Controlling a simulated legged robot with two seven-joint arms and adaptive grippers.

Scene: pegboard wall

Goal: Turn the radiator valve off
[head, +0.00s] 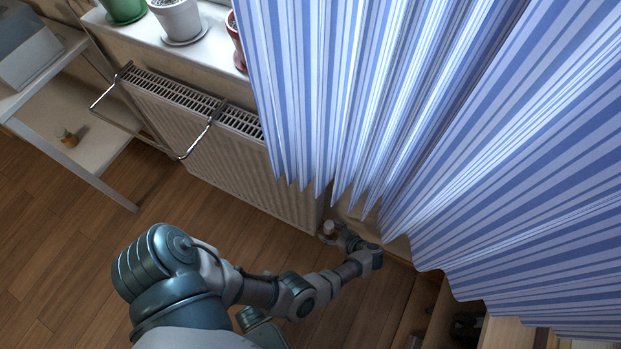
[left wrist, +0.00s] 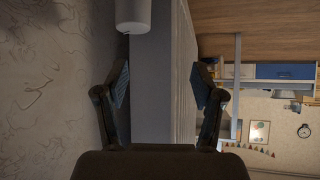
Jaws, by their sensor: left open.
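The white radiator (head: 240,165) hangs on the wall under the window sill. Its valve (head: 329,227) is a small pale knob at the radiator's lower right corner. My left arm reaches across the floor to it, and the left gripper (head: 341,236) is right beside the knob. In the left wrist view, the left gripper (left wrist: 162,80) is open, with nothing between its fingers. There the white valve knob (left wrist: 133,14) shows at the top edge, beyond the fingertips and partly cut off. The radiator's grey side (left wrist: 150,85) lies behind the gap.
A blue striped curtain (head: 400,110) hangs over the radiator's right part, close above my left gripper. A metal towel rail (head: 150,133) juts from the radiator. Flower pots (head: 176,18) stand on the sill. A white shelf unit (head: 85,150) is at left. Wooden floor (head: 60,230) is clear.

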